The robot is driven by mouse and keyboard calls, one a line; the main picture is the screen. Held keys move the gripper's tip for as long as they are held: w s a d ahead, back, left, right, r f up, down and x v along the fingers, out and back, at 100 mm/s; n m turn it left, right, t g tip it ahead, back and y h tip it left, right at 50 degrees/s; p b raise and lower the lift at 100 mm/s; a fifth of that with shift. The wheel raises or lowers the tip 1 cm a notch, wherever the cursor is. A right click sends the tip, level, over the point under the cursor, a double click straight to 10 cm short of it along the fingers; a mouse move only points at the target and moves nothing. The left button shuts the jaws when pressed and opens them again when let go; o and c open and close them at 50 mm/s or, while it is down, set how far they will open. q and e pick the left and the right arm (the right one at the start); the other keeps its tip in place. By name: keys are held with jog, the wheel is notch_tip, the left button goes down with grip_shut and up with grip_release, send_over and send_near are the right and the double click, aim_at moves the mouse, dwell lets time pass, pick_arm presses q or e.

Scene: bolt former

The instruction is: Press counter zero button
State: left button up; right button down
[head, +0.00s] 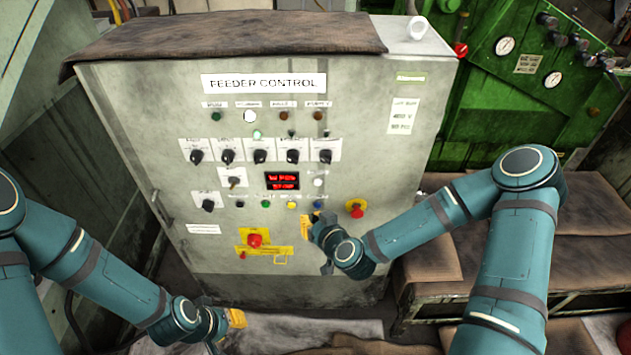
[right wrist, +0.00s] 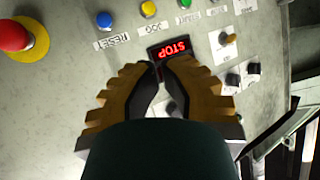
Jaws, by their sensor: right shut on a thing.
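The control panel (head: 240,85) faces me, with a red lit display (head: 282,181) that also shows upside down in the right wrist view (right wrist: 170,48). A small white button (head: 318,183) is right of the display in the head view; its label is too small to read. My right gripper (head: 308,230) is in front of the panel's lower right, below the blue button. In the right wrist view its fingers (right wrist: 160,75) are shut and point towards the display; what is between them cannot be made out. My left gripper (head: 228,325) hangs low before the panel, its opening unclear.
A blue reset button (right wrist: 104,19), a yellow jog button (right wrist: 148,9) and a red emergency stop (right wrist: 14,36) are near my right gripper. Another red stop (head: 255,241) is on a yellow plate. Knobs (head: 260,155) line the panel. A brown padded bench (head: 480,270) stands right.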

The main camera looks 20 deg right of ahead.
aim_at(318, 182)
jog(key=shift+w, duration=0.1)
jog(key=shift+w+d, duration=0.4)
jog(key=shift+w, duration=1)
jog(key=shift+w+d, duration=0.4)
jog(key=shift+w, duration=0.95)
jog(key=shift+w+d, duration=0.4)
jog(key=shift+w, duration=1)
jog(key=c, duration=1.7)
grip_release()
jog(key=shift+w+b, duration=0.2)
jog(key=shift+b, duration=0.1)
grip_shut()
jog(key=shift+w+d, duration=0.15)
jog(key=shift+w, duration=0.05)
jog(key=shift+w+d+b, duration=0.1)
jog(key=shift+w+b, duration=0.2)
jog(key=shift+w, duration=0.15)
jog(key=shift+s, duration=0.1)
jog(key=shift+s+a, duration=0.2)
jog(key=shift+s, duration=0.55)
